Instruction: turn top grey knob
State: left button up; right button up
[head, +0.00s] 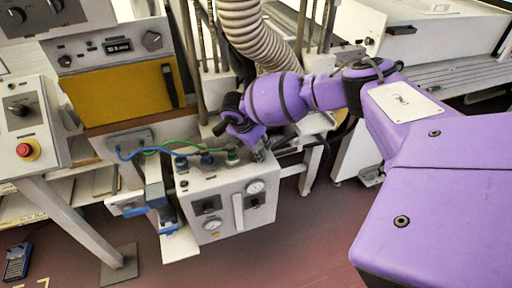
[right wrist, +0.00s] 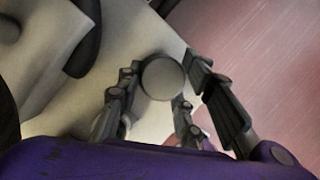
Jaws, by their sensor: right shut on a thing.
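The round grey knob (right wrist: 163,78) shows in the right wrist view, on a pale surface. The fingers of my right gripper (right wrist: 162,88) stand on both sides of it and are shut on it. In the head view my right gripper (head: 262,152) reaches down to the back right top edge of a white control box (head: 222,186). There the gripper hides the knob. My left gripper is in neither view.
Blue and green hoses (head: 160,148) run to fittings on the box top. A ribbed duct (head: 245,30) and thin pipes rise behind. A panel with a red button (head: 27,149) stands left. Reddish floor is open in front.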

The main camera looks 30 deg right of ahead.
jog(key=shift+w+a+r+m, duration=0.1)
jog(key=shift+w+m, duration=0.05)
jog(key=shift+m, duration=0.15)
jog(key=m+g, duration=0.1)
jog(key=m, duration=0.2)
jog(key=shift+w, duration=0.15)
jog(key=shift+w+m+g, duration=0.1)
jog(key=shift+m+g, duration=0.5)
jog(key=shift+m, duration=0.7)
jog(key=shift+r, duration=0.1)
jog(key=o, duration=1.1)
jog(key=shift+w, duration=0.1)
